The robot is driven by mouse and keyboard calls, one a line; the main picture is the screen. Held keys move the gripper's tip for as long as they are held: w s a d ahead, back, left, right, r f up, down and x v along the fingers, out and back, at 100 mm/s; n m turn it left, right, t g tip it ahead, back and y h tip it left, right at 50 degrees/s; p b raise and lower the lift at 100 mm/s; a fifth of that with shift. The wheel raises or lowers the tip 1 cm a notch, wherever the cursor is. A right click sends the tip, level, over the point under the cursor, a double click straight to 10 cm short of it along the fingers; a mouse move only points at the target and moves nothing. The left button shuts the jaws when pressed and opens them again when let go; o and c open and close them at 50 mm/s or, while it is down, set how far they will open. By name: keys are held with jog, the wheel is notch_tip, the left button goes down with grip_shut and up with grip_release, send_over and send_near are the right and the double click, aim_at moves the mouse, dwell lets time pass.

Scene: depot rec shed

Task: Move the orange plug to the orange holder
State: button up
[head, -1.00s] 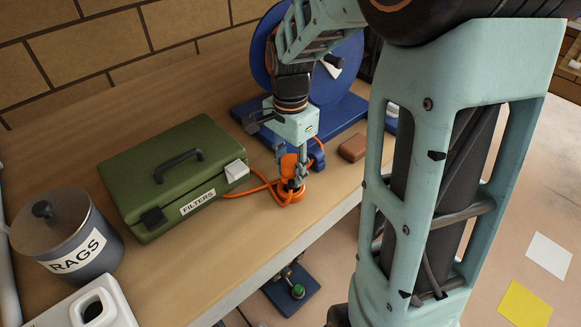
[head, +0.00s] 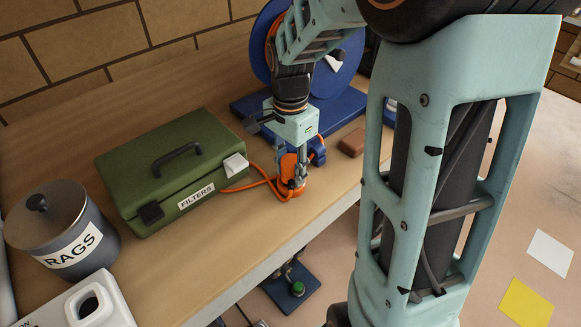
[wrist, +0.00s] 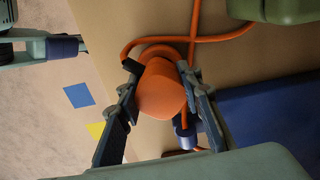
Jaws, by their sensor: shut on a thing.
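My gripper (head: 291,168) is low over the bench near its front edge, shut on the orange plug (head: 288,166). In the wrist view the plug (wrist: 160,90) sits between the two fingers as a rounded orange body. The orange holder (head: 291,190) shows as an orange rim directly under the plug. It also shows in the wrist view (wrist: 157,51), partly covered by the plug. I cannot tell whether the plug is seated in it or just above. An orange cable (head: 240,188) runs left from there beside the green box.
A green box labelled FILTERS (head: 165,175) stands to the left, with a grey RAGS canister (head: 62,238) beyond it. A blue reel (head: 335,70) stands on a blue base (head: 345,112) behind. A small brown block (head: 352,142) lies right. The bench's front edge is close.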

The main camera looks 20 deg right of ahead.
jog(key=shift+f, duration=0.15)
jog(key=o, duration=1.2)
